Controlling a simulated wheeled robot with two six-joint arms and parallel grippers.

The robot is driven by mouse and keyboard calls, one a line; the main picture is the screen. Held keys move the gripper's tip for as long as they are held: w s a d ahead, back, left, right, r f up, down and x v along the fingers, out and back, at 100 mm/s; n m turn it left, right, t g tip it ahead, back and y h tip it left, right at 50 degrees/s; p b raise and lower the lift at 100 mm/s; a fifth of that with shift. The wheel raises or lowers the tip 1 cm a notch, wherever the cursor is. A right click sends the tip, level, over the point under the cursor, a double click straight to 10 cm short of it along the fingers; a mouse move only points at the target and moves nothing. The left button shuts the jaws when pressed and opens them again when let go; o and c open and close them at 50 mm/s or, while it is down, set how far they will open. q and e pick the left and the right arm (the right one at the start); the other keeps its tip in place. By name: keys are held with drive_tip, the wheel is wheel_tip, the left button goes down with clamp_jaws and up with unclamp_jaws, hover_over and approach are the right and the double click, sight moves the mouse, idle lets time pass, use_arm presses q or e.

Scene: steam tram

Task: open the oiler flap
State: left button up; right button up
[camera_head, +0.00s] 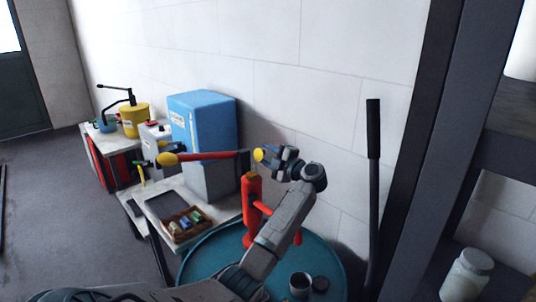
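No part is plainly recognisable as the oiler flap. A red upright post (252,200) stands on a round teal top. A long red lever (208,156) with a yellow knob (166,159) at its left end reaches left from near the post's top. A small yellow round piece (259,155) shows just above and right of the post. My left gripper (272,157) points left at this piece, very close to it; contact and finger opening cannot be made out. My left arm hides part of the teal top. My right gripper is not in view.
A blue cabinet (203,140) stands behind the lever. A wooden tray (173,229) with small items lies on the bench. A dark upright lever (373,170) and dark frame (430,150) stand right. A dark cup (300,284) sits on the teal top (205,262).

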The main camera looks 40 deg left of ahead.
use_arm(q)
drive_tip(key=shift+c, duration=1)
clamp_jaws()
drive_tip(key=shift+s+f+n+b, duration=0.1)
drive_tip(key=shift+n+b, duration=0.7)
drive_tip(key=shift+b, duration=0.45)
drive_tip(key=shift+s+b, duration=0.1)
drive_tip(key=shift+b, duration=0.2)
drive_tip(key=shift+r+n, duration=0.3)
drive_tip(key=shift+n, duration=0.1)
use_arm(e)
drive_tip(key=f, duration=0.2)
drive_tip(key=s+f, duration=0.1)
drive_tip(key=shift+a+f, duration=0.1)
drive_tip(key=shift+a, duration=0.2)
